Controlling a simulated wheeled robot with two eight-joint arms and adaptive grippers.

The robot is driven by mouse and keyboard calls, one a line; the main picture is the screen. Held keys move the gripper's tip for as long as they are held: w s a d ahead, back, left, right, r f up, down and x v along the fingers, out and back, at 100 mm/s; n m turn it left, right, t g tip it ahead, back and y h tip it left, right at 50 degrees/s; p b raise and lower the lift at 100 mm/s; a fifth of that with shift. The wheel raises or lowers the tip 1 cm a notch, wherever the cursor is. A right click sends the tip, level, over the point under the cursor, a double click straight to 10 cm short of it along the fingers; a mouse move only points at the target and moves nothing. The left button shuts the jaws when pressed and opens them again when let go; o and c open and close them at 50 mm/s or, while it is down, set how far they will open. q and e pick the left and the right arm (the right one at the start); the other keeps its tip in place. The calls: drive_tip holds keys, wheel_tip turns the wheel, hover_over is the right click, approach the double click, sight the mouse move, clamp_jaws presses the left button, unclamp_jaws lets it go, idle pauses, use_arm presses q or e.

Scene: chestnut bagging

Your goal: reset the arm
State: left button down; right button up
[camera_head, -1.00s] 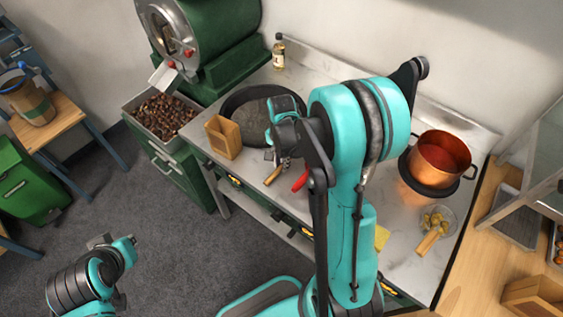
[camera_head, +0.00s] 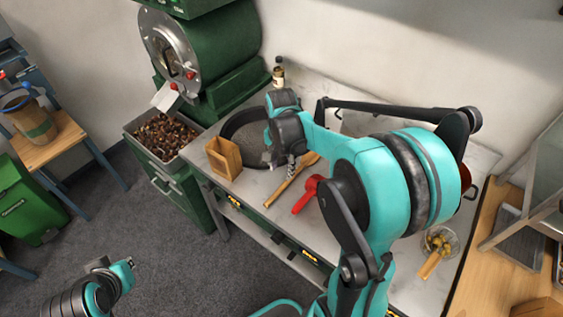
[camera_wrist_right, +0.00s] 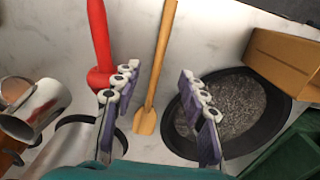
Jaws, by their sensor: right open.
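My right arm reaches over the counter in the head view. Its gripper (camera_head: 292,168) hangs over the counter's front part. In the right wrist view the right gripper (camera_wrist_right: 158,80) is open, its purple-padded fingers apart and nothing held. A wooden spatula (camera_wrist_right: 150,100) lies on the counter, seen between the fingers.
A wooden box (camera_head: 224,157) stands at the counter's left front edge. A bin of chestnuts (camera_head: 163,135) sits under the green roaster (camera_head: 215,45). A glass bowl (camera_head: 440,243) is at the right. My arm mostly hides the copper pot.

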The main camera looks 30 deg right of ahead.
drive_tip(key=shift+r, duration=1.5)
drive_tip(key=s+a+r+n+t+b, duration=0.1)
drive_tip(key=s+a+r+n+t, duration=0.1)
drive_tip(key=s+a+n+t, duration=0.5)
drive_tip(key=s+a+n, duration=0.3)
drive_tip(key=s+n, duration=0.1)
drive_tip(key=n, duration=0.2)
drive_tip(key=shift+a+r+n, duration=0.2)
drive_tip(key=shift+r+n, duration=0.1)
drive_tip(key=shift+r, duration=0.05)
